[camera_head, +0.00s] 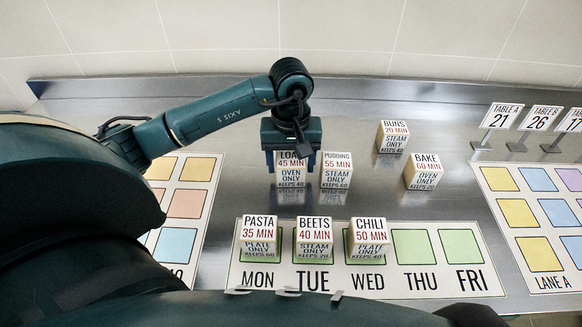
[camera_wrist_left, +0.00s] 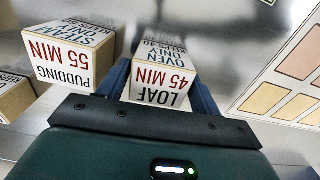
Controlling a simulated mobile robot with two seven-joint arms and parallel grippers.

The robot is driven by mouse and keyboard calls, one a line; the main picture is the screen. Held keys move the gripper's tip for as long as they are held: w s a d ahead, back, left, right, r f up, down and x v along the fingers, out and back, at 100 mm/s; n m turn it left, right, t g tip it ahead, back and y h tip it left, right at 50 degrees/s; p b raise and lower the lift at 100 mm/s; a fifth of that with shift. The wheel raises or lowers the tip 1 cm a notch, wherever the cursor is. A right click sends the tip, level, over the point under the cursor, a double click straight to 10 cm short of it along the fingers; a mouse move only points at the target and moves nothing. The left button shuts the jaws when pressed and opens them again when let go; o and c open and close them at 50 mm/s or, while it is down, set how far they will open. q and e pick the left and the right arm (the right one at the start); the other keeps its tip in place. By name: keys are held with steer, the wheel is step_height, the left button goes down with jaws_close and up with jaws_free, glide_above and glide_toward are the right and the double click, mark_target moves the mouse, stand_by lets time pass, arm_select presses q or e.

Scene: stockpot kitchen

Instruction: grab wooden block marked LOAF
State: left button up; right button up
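The wooden block marked LOAF (camera_head: 291,173) stands on the steel counter, left of the PUDDING block (camera_head: 336,171). Its labels read 45 MIN and OVEN ONLY. My left gripper (camera_head: 291,154) is over it from above, with one finger on each side. In the left wrist view the LOAF block (camera_wrist_left: 163,78) sits between the two fingers of my left gripper (camera_wrist_left: 162,88). The fingers are spread around it and look slightly apart from its sides. The gripper body hides part of the block's top in the head view. My right gripper is not in view.
The PUDDING block is close on the right. The BUNS block (camera_head: 393,136) and BAKE block (camera_head: 423,171) stand farther right. PASTA (camera_head: 258,235), BEETS (camera_head: 313,236) and CHILI (camera_head: 369,237) stand on the weekday board (camera_head: 400,281); its THU and FRI squares are bare.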

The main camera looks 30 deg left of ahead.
arm_select(q)
steer(key=c, duration=0.7)
